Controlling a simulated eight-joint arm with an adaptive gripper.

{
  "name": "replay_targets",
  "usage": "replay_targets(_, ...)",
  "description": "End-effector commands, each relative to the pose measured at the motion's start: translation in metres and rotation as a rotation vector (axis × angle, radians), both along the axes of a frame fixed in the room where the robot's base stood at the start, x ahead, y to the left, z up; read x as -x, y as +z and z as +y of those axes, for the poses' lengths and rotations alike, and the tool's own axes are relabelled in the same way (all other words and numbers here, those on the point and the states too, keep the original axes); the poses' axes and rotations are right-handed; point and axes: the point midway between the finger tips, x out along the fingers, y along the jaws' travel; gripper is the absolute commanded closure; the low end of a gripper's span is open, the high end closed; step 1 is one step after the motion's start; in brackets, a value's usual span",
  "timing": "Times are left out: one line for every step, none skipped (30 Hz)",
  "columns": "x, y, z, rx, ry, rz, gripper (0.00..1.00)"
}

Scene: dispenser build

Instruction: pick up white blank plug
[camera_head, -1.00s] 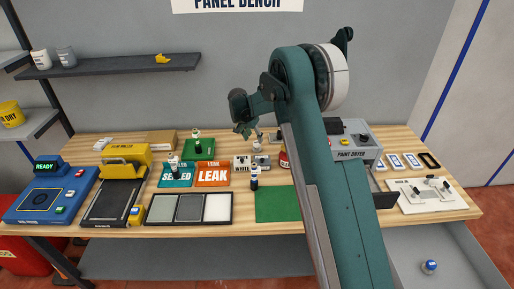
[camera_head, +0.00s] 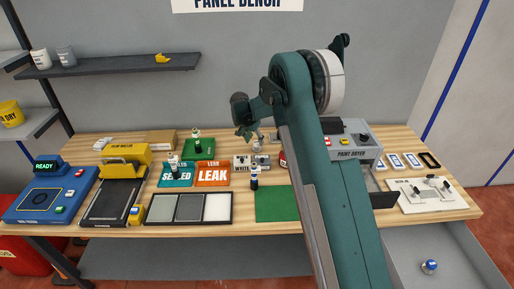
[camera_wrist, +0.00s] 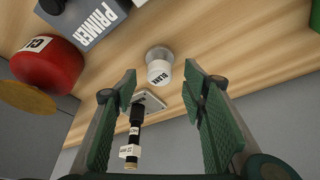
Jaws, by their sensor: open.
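The white blank plug (camera_wrist: 159,72), a short white cylinder with a wider round end and a "BLANK" label, stands on the wooden bench. In the wrist view it lies ahead, between the lines of my two fingers. In the head view it is a small pale shape (camera_head: 257,147) near the back middle of the bench. My gripper (camera_wrist: 162,82) is open and empty, with its green ribbed fingers spread on either side. In the head view my gripper (camera_head: 247,132) hangs above and slightly left of the plug. Whether the fingertips reach around the plug is unclear.
A black fitting (camera_wrist: 135,130) with a white label, by a small metal plate (camera_wrist: 150,103), is close to the left finger. A grey PRIMER box (camera_wrist: 90,18) and a red container (camera_wrist: 48,62) lie farther left. The orange LEAK mat (camera_head: 212,174) is left of the plug.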

Motion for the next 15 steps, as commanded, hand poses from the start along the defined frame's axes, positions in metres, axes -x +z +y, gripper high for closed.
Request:
replay_targets(-0.001, -0.002, -0.001, 0.000, 0.000, 0.000, 0.58)
replay_targets(-0.001, -0.004, -0.001, 0.000, 0.000, 0.000, 0.58)
replay_targets(-0.002, -0.006, -0.002, 0.000, 0.000, 0.000, 0.58)
replay_targets(-0.003, -0.009, -0.003, 0.000, -0.001, 0.000, 0.58)
replay_targets(-0.004, -0.011, -0.003, 0.000, -0.001, 0.000, 0.58)
replay_targets(-0.005, -0.015, -0.004, 0.000, -0.001, 0.000, 0.58)
replay_targets(-0.006, -0.018, -0.005, 0.000, -0.001, 0.000, 0.58)
replay_targets(-0.007, -0.022, -0.006, 0.000, -0.001, 0.000, 0.58)
replay_targets(-0.009, -0.026, -0.008, 0.000, 0.000, 0.000, 0.58)
replay_targets(-0.010, -0.029, -0.009, 0.000, 0.000, 0.000, 0.58)
replay_targets(-0.011, -0.032, -0.009, 0.000, 0.000, 0.000, 0.58)
replay_targets(-0.012, -0.036, -0.010, 0.000, 0.000, 0.000, 0.58)
replay_targets(-0.013, -0.039, -0.010, 0.000, 0.000, 0.000, 0.58)
replay_targets(-0.014, -0.041, -0.011, 0.000, 0.000, 0.000, 0.58)
replay_targets(-0.014, -0.043, -0.011, 0.000, 0.000, 0.000, 0.58)
